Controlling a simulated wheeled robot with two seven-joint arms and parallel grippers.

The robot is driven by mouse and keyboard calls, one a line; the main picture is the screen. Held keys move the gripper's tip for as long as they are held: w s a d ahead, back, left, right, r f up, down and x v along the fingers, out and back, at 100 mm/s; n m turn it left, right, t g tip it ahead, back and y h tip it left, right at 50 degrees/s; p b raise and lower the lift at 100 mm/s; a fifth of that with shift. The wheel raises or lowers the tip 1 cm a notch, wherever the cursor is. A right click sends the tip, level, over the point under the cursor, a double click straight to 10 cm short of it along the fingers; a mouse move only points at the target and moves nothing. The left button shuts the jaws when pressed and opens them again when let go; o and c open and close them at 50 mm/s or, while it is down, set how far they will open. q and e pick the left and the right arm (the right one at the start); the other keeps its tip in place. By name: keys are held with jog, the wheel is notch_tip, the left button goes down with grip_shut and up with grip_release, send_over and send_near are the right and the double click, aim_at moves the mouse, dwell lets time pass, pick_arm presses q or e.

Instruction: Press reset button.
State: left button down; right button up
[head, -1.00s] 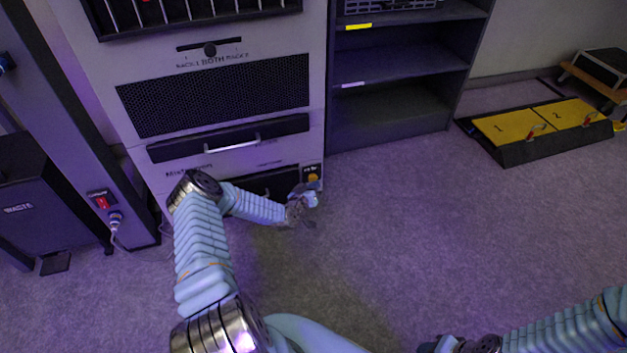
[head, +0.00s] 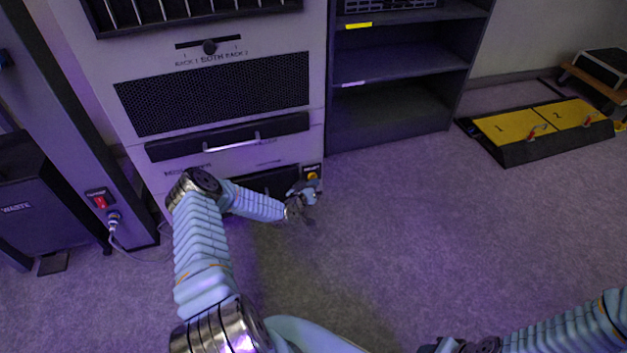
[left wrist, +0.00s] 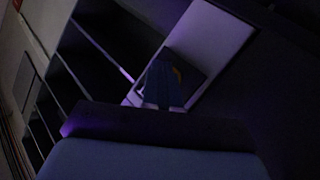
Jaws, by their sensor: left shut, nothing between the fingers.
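The reset button appears as a small orange-yellow button (head: 312,176) on a dark plate at the cabinet's lower right corner. My left gripper (head: 309,192) is just below and in front of it, shut and empty. In the head view a narrow gap shows between the gripper and the button; I cannot tell the depth.
The pale cabinet (head: 230,60) has a drawer handle (head: 232,143) and a rack selector (head: 209,46). Dark shelves (head: 400,65) stand to its right. A red switch (head: 100,201) is on the left post. Yellow pads (head: 535,125) lie at the right. The middle floor is clear.

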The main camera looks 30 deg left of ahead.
pick_arm(q)
jog(key=shift+s+d+p, duration=0.45)
jog(key=shift+s+d, duration=0.2)
jog(key=shift+d, duration=0.1)
jog(key=s+d+p, duration=0.2)
jog(key=s+d, duration=0.1)
jog(key=shift+s+d, duration=0.1)
jog(key=shift+d, duration=0.3)
dwell(1.0)
